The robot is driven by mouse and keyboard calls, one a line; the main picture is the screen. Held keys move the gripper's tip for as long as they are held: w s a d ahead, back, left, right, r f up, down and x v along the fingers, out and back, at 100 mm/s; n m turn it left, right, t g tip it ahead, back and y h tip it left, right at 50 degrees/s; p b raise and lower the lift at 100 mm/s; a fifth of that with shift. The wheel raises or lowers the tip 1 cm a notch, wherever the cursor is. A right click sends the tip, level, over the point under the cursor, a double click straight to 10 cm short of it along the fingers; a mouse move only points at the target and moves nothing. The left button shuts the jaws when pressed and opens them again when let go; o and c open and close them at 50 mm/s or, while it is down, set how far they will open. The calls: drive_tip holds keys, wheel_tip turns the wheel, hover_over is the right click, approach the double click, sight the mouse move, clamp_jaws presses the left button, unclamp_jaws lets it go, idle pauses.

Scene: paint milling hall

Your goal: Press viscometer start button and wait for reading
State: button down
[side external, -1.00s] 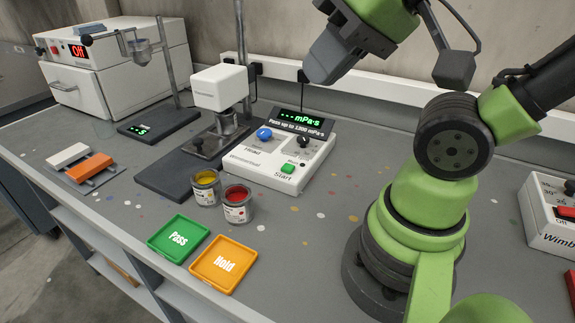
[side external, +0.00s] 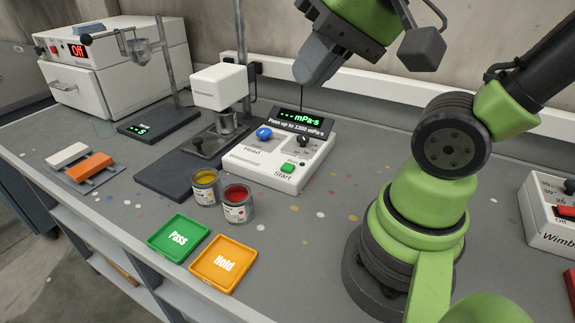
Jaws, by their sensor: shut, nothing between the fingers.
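The viscometer control box (side external: 262,172) is white and sits in the middle of the bench. Its green Start button (side external: 288,168) is on the front right of its top, beside a blue Head knob (side external: 264,134). Its display (side external: 300,118) shows dashes and "mPa·s", with a label "Pass up to 1300 mPa·s". The white viscometer head (side external: 219,87) is on its stand to the left, over a metal cup (side external: 226,122). My gripper (side external: 304,78) is shut and empty, above and behind the box, well clear of the button.
Yellow (side external: 206,187) and red (side external: 238,203) paint cans stand in front of the box. A green Pass tray (side external: 178,238) and an orange Hold tray (side external: 223,264) lie nearer. A white oven (side external: 112,70) showing "Off" is at the back left.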

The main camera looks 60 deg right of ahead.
drive_tip(key=w+d+f+m+g+y, duration=0.1)
drive_tip(key=w+d+f+m+g, duration=0.15)
drive_tip(key=w+m, duration=0.4)
drive_tip(key=m+t+y, duration=0.2)
drive_tip(key=m+t, duration=0.2)
drive_tip(key=m, duration=2.1)
hover_over(289, 165)
wheel_tip(289, 165, down, 12)
drive_tip(key=shift+f, duration=0.2)
drive_tip(key=shift+w+f+g, duration=0.1)
drive_tip(key=shift+g, duration=0.15)
drive_tip(key=shift+f, duration=4.3)
drive_tip(key=shift+f, duration=0.4)
